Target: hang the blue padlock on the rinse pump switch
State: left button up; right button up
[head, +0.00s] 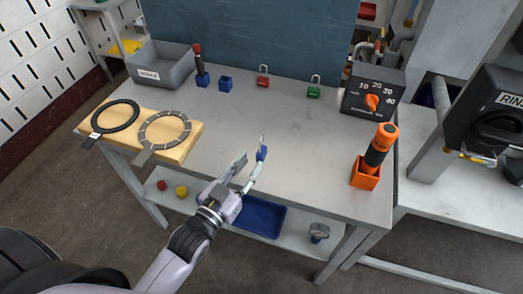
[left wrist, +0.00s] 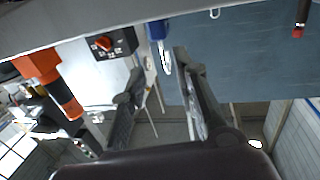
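The blue padlock (head: 262,154) stands upright on the grey table near its front edge, shackle up. My left gripper (head: 250,160) is open, and the padlock is at its fingertips, close to the right-hand finger. In the left wrist view the picture is upside down; the padlock (left wrist: 156,30) shows just past the open fingers (left wrist: 158,65). Whether a finger touches it I cannot tell. The rinse pump switch (head: 497,128) is a black box with a rotary handle at the far right; its label is partly cut off. My right gripper is not in view.
Red (head: 263,78) and green (head: 314,91) padlocks stand at the table's back. An orange-black tool (head: 378,148) stands in an orange holder at the right, before a dial box (head: 372,92). A grey bin (head: 160,68) and a wooden board (head: 185,143) are left. The table's middle is clear.

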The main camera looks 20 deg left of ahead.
pick_arm(q)
jog(key=p+x, duration=0.1)
jog(key=x, duration=0.4)
jog(key=shift+w+a+r, duration=0.15)
jog(key=shift+w+r, duration=0.05)
jog(key=shift+w, duration=0.05)
jog(key=shift+s, duration=0.1)
jog(key=shift+c, duration=0.5)
grip_shut()
